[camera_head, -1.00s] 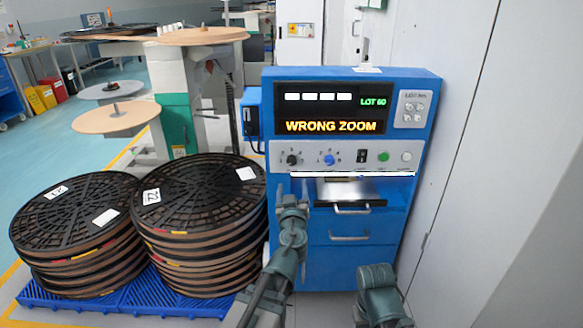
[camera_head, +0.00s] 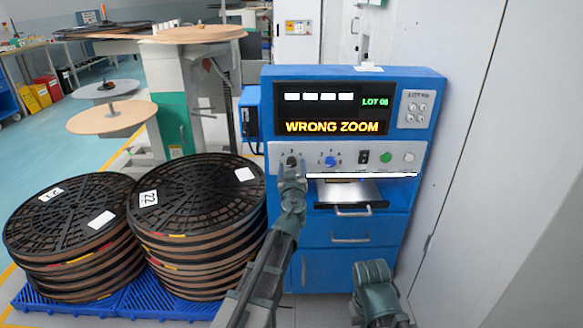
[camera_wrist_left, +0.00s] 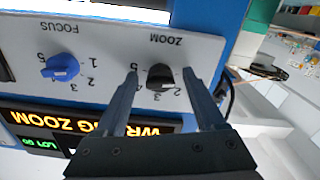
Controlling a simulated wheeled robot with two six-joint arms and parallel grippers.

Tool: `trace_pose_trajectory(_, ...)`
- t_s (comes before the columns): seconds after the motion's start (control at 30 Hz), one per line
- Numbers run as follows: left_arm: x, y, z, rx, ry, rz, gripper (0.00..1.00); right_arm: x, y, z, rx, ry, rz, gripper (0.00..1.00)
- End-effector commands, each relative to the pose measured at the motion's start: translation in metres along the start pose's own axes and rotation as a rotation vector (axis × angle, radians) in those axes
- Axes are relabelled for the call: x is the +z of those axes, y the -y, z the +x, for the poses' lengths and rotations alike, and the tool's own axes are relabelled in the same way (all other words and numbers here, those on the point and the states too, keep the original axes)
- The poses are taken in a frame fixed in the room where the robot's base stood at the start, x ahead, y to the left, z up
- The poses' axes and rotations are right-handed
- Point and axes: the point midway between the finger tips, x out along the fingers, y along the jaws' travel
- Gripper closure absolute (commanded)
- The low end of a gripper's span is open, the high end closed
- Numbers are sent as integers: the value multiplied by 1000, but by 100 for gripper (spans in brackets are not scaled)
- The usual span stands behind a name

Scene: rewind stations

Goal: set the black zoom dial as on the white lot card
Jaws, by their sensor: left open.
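The black zoom dial (camera_head: 292,161) is at the left end of the grey control strip on the blue machine. In the left wrist view the dial (camera_wrist_left: 160,77) sits upside down under the word ZOOM, between my two fingers. My left gripper (camera_wrist_left: 161,73) is open, with one fingertip on each side of the dial; whether they touch it is unclear. In the head view the left gripper (camera_head: 291,173) partly covers the dial's lower side. The dial's pointer is too small to read. A pale plate (camera_head: 414,107) headed LOT is at the machine's upper right; its print is unreadable.
The blue focus dial (camera_head: 330,161) is right of the zoom dial, followed by a black switch and a green button (camera_head: 386,157). The screen (camera_head: 334,127) reads WRONG ZOOM. A drawer (camera_head: 345,193) lies below. Reel stacks (camera_head: 195,230) stand left.

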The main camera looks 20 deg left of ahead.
Motion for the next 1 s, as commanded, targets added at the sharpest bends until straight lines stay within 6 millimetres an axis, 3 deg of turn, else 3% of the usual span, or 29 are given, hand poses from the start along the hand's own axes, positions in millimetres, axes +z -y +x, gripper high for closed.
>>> trace_pose_trajectory(0.07,0,0,0,0,0,0,30,0,0,0,0,0,0,100)
trace_pose_trajectory(0.4,0,0,0,0,0,0,92,0,0,0,0,0,0,100)
trace_pose_trajectory(0.47,0,0,0,0,0,0,100,0,0,0,0,0,0,100)
trace_pose_trajectory(0.77,0,0,0,0,0,28,100,0,0,0,0,0,0,100)
trace_pose_trajectory(1.0,0,1,0,-1,0,164,100,0,0,0,0,0,0,100)
